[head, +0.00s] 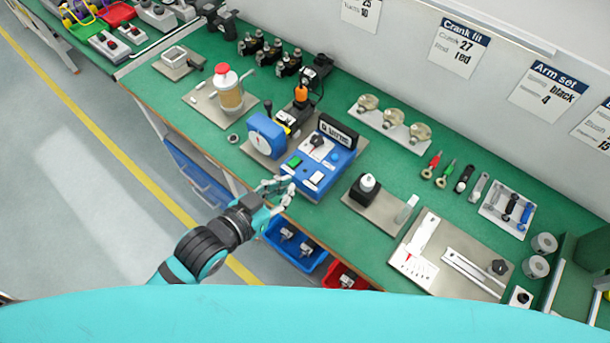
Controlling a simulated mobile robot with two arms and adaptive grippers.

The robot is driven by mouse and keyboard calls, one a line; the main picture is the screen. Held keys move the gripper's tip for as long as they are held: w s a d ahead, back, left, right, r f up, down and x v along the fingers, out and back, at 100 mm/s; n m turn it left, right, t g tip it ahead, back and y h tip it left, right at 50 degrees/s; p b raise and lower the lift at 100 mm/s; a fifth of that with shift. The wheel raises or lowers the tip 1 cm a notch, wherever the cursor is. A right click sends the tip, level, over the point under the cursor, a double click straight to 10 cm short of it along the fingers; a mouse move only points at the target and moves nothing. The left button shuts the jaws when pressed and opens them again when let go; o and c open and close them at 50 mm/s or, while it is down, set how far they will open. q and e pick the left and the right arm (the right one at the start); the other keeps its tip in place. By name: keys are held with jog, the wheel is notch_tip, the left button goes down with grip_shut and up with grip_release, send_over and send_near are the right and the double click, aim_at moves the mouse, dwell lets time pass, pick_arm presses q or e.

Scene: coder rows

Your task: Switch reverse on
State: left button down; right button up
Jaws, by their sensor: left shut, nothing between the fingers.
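A blue control box (312,187) stands on the green bench near its front edge. Its sloped top carries a green button (295,162), a white rocker-like part (317,177), a dial with a black knob and a black display at the back. The labels are too small to read, so I cannot tell which control is reverse. My left gripper (284,188) is shut and empty, low in front of the box's front left corner. I cannot tell whether it touches the box. My right gripper is not in view.
A blue gauge (265,137) and a machine with an orange part (301,93) stand left of and behind the box. Blue (297,246) and red bins (345,277) hang below the bench edge.

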pick_arm(q)
jog(key=shift+d+r+h, duration=0.25)
jog(key=shift+r+h, duration=0.05)
jog(key=shift+r, duration=0.2)
jog(key=p, duration=0.2)
send_over(311, 187)
jog(key=f, duration=0.3)
jog(key=shift+w+d+f, duration=0.25)
jog(key=shift+w, duration=0.1)
notch_tip(311, 187, down, 3)
jog(key=shift+s+r, duration=0.15)
jog(key=shift+s+a+f, duration=0.15)
jog(key=shift+a+f, duration=0.05)
jog(key=shift+f, duration=0.5)
jog(key=shift+f, duration=0.15)
